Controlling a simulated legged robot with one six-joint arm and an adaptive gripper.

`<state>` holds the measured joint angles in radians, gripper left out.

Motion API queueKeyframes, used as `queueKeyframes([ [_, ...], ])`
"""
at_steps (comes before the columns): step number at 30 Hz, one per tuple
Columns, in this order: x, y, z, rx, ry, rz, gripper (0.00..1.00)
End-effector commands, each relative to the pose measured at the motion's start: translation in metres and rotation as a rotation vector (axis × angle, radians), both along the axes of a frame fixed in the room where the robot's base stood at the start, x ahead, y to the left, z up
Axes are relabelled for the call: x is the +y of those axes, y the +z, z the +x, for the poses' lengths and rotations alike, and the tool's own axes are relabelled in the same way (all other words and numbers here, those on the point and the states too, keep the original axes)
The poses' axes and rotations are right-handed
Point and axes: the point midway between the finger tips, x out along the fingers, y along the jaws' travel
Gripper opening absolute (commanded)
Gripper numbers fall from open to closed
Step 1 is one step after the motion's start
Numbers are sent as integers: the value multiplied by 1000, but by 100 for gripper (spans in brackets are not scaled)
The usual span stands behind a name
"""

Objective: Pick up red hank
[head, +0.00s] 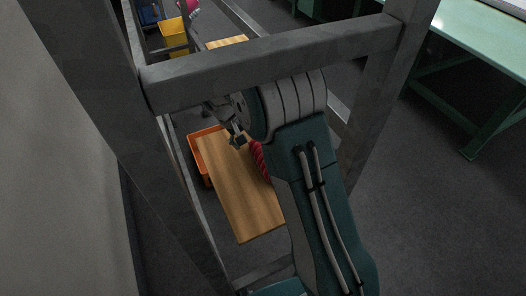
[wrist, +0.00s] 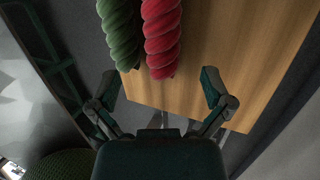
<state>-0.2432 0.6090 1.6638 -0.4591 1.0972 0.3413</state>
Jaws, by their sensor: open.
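The red hank (wrist: 161,38) is a twisted skein on a wooden board (wrist: 225,70) in the wrist view. Its near end points toward my gripper (wrist: 160,90), which is open with its two fingers apart and nothing between them. The hank's end lies just beyond the fingertips. A green hank (wrist: 121,35) lies right beside the red one on its left, at the board's edge. In the head view the red hank (head: 258,156) shows partly at the board's right edge, the rest hidden by my arm. My gripper (head: 238,141) is above the board there.
A grey metal frame (head: 275,62) surrounds my arm, with a crossbar in front. An orange bin (head: 194,152) stands beside the board. A yellow bin (head: 174,38) is farther back. A green table (head: 490,40) stands at right; the floor before it is clear.

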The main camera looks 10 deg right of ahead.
Motion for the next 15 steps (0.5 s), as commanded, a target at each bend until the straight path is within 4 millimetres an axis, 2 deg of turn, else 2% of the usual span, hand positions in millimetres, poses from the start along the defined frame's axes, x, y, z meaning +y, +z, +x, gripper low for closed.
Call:
queueKeyframes([
  [9,-17,-43,-3,4,1,-4,100],
  [15,-27,-57,-5,3,1,-1,100],
])
